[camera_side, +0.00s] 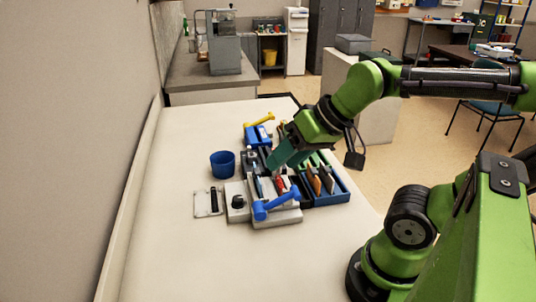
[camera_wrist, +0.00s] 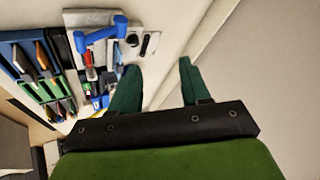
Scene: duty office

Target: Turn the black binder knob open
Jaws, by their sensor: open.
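The black knob (camera_side: 238,201) sits on a small pale grey block at the left end of a cluster of fixtures on the white table. It also shows in the wrist view (camera_wrist: 132,40), left of my gripper's fingertips. My gripper (camera_side: 276,165) has green fingers pointing down over the cluster, behind and right of the knob in the side view. In the wrist view my gripper (camera_wrist: 162,65) is open and empty, with pale surface between its fingers. The gripper is apart from the knob. Which way the knob is turned is too small to tell.
A blue-handled fixture (camera_side: 274,204) stands right of the knob block. A flat plate with a black bar (camera_side: 208,203) lies left of it. A blue cup (camera_side: 222,165) stands behind. A blue rack (camera_side: 331,191) of upright pieces is at right. The front table is clear; a wall borders the left.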

